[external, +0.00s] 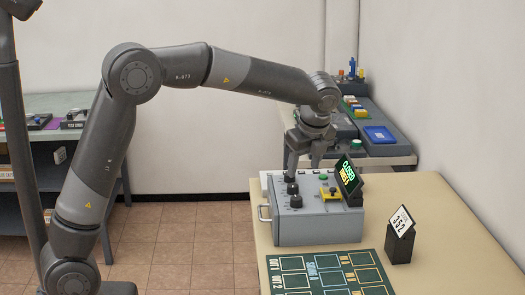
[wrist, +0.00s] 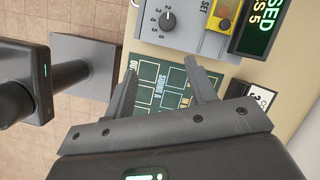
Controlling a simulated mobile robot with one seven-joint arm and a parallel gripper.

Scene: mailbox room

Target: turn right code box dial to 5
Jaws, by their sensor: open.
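The grey code box (external: 320,225) stands on the table with black dials in a row along its left side. The front dial (external: 296,202) is nearest the mat. One round dial (wrist: 168,19) shows at the top of the wrist view with numbers around it, including 2 to 6; its pointer is too small to read surely. My gripper (external: 304,165) is open, fingers pointing down over the back part of the box. In the wrist view my gripper (wrist: 160,75) has nothing between its fingertips, and the dial lies beyond them. Whether a finger touches the rear dial is unclear.
A tilted display (external: 348,176) reading CLOSED and TRIES 5 stands at the box's right, beside a yellow switch (external: 329,193). A green mat (external: 330,272) lies in front. A black holder (external: 399,246) with a 352 card stands right.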

